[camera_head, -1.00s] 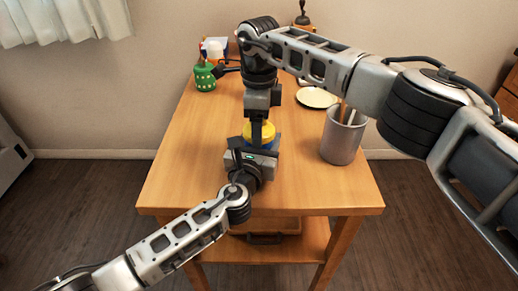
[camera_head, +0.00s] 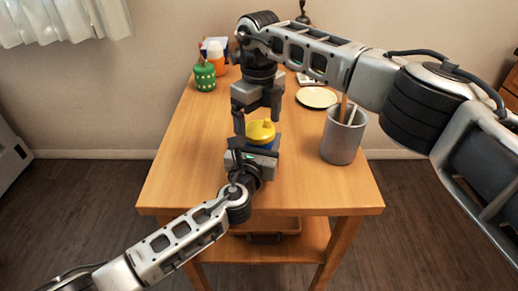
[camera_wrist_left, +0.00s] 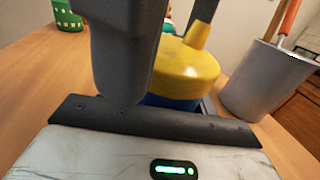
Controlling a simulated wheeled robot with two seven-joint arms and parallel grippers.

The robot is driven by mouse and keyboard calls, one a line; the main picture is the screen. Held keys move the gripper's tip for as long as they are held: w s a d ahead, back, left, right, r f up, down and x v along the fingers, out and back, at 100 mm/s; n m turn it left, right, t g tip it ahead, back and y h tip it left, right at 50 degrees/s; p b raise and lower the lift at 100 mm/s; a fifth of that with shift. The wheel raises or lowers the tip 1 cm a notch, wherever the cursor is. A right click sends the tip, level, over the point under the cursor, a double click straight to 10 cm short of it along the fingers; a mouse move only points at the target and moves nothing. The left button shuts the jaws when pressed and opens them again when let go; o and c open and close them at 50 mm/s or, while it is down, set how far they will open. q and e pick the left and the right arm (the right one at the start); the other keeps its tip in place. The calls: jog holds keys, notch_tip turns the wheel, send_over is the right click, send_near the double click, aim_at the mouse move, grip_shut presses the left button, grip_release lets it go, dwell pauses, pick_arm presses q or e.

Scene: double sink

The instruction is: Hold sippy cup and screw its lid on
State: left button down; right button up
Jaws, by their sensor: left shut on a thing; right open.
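The sippy cup has a blue body (camera_wrist_left: 166,101) and a yellow lid (camera_head: 260,132) with a spout. The lid sits on top of the cup, and it also shows in the left wrist view (camera_wrist_left: 185,68). My left gripper (camera_head: 251,152) is shut on the cup at the table's middle, coming from the front. Most of the blue body is hidden behind it. My right gripper (camera_head: 257,118) points down above the lid with its fingers spread apart, empty. I cannot tell how tightly the lid sits.
A grey utensil cup (camera_head: 342,138) stands right of the sippy cup. A white plate (camera_head: 317,97) lies behind it. A green container (camera_head: 204,77) and an orange-and-white item (camera_head: 216,56) stand at the back left. The wooden table's (camera_head: 180,165) left front is clear.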

notch_tip(320, 180, up, 11)
dwell(0.3)
pick_arm(q)
jog(key=shift+c, duration=1.9)
grip_release()
jog(key=v, duration=1.6)
pick_arm(e)
jog(key=shift+r, duration=0.1)
